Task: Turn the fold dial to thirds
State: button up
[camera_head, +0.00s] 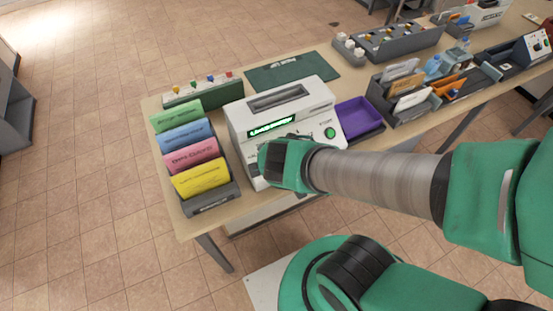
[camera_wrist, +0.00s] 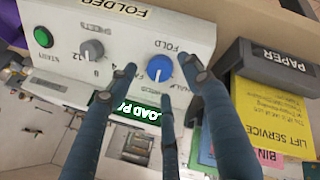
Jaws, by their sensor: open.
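The white folder machine (camera_head: 272,105) stands on the table, with a lit green display. In the wrist view its front panel (camera_wrist: 120,28) appears upside down. The blue fold dial (camera_wrist: 159,69) has a pale pointer mark, and small position labels around it are partly covered by my fingers. I cannot tell for sure which label the pointer faces. My gripper (camera_wrist: 160,80) is open, its fingers spread around the blue dial's place in the picture; contact is not clear. In the head view my gripper (camera_head: 285,165) hides the dial.
A grey sheets dial (camera_wrist: 92,49) and a green start button (camera_wrist: 43,37) sit beside the blue dial. The display (camera_wrist: 135,108) reads "LOAD PA...", partly hidden. A rack of coloured papers (camera_head: 210,200) stands close at the left, a purple tray (camera_head: 358,115) at the right.

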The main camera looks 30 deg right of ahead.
jog(key=v, duration=0.9)
jog(key=shift+r, duration=0.1)
dwell(0.6)
notch_tip(320, 180, up, 14)
jog(key=s+d+m+g+y, duration=0.1)
jog(key=s+d+m, duration=0.1)
jog(key=m, duration=0.8)
jog(key=shift+d+m+y, duration=0.2)
jog(key=shift+m+y, duration=0.1)
jog(key=shift+y, duration=0.1)
dwell(2.1)
